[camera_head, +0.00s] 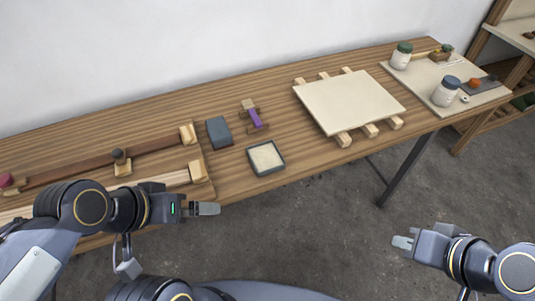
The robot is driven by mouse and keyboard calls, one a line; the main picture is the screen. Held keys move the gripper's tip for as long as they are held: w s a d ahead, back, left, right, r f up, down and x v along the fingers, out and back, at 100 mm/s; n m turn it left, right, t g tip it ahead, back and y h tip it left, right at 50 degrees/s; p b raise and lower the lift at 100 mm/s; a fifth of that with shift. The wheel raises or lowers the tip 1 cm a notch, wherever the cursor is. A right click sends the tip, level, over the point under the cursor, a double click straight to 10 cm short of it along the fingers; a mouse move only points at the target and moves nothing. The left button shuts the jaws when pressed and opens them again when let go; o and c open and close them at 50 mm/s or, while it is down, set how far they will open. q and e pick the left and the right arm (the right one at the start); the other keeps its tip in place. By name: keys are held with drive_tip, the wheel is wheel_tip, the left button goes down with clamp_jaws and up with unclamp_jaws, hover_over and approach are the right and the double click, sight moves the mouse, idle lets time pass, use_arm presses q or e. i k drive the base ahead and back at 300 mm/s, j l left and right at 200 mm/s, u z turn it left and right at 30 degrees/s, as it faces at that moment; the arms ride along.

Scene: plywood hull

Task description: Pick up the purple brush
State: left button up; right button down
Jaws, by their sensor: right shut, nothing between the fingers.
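The purple brush (255,118) lies on the wooden bench, with a small light wooden block or end piece (248,104) at its far end. It looks propped on a small brown piece, too small to tell clearly. My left gripper (207,209) is at the bench's front edge, left of and nearer than the brush and apart from it. Its fingers overlap from this side, so their opening is unclear. My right gripper (403,242) is shut and empty, over the floor in front of the bench, far to the right of the brush.
A dark blue-grey block (219,132) stands left of the brush, and a grey tray (280,168) with pale filling is in front of it. A pale board (331,105) rests on wooden slats to the right. Jars (446,92) stand farther right. Clamped wooden strips (72,168) lie left.

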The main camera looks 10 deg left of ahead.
sight(249, 106)
drive_tip(key=i+l+u, duration=0.15)
drive_tip(key=l, duration=0.2)
drive_tip(key=i+l+u, duration=0.3)
drive_tip(key=l, duration=0.45)
drive_tip(key=i+l+u, duration=0.15)
drive_tip(key=l, duration=0.3)
drive_tip(key=i, duration=0.1)
